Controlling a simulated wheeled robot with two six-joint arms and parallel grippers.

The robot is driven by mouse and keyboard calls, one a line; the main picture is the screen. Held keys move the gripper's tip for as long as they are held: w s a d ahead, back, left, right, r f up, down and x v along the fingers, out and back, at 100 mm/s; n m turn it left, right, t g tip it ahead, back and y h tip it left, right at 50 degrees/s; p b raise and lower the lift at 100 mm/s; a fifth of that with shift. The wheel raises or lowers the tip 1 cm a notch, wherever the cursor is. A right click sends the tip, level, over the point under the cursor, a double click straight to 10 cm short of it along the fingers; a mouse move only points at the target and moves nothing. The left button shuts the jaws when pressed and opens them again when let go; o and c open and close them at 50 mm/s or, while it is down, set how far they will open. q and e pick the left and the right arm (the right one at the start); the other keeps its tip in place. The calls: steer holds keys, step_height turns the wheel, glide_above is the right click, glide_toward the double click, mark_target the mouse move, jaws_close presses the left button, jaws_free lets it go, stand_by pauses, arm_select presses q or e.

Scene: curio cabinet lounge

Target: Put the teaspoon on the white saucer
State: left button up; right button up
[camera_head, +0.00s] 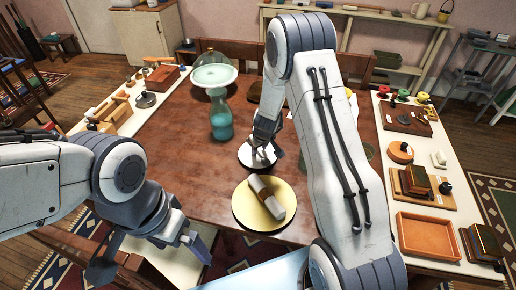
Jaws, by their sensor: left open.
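The white saucer (246,157) lies on the brown table (180,140), near the middle of the picture, partly covered by my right gripper (264,152). The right gripper points down at the saucer; whether it touches it I cannot tell. Its fingers are small and dark here, and I cannot tell whether they hold anything. I cannot make out the teaspoon; it may be hidden by the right arm and gripper. My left gripper (152,258) is open and empty at the lower left, near the table's front edge.
A yellow plate (243,211) with a rolled grey cloth (266,197) lies in front of the saucer. A blue-green glass vase (221,118) and a domed cake stand (213,78) stand behind. Side tables hold boxes, an orange tray (428,235) and small items.

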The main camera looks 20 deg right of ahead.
steer(key=shift+r, duration=0.15)
steer(key=d+p+v, duration=0.1)
steer(key=p+v, duration=0.5)
steer(key=v, duration=0.5)
steer(key=s+a+r+n+g+y, duration=0.1)
steer(key=s+a+r+y, duration=0.1)
steer(key=s+a+r, duration=0.5)
steer(key=s+a+r+n+g+y, duration=0.1)
steer(key=s+a+r+n, duration=0.2)
steer(key=a, duration=0.7)
steer(key=s+r+g, duration=0.1)
steer(key=s+r, duration=0.2)
steer(key=s, duration=0.7)
steer(key=s+a+r+n+g+h, duration=0.1)
steer(key=s+r, duration=0.2)
steer(key=s, duration=0.8)
steer(key=shift+s+a+r+g, duration=0.25)
steer(key=shift+a+r+g, duration=0.05)
steer(key=shift+r+g, duration=0.1)
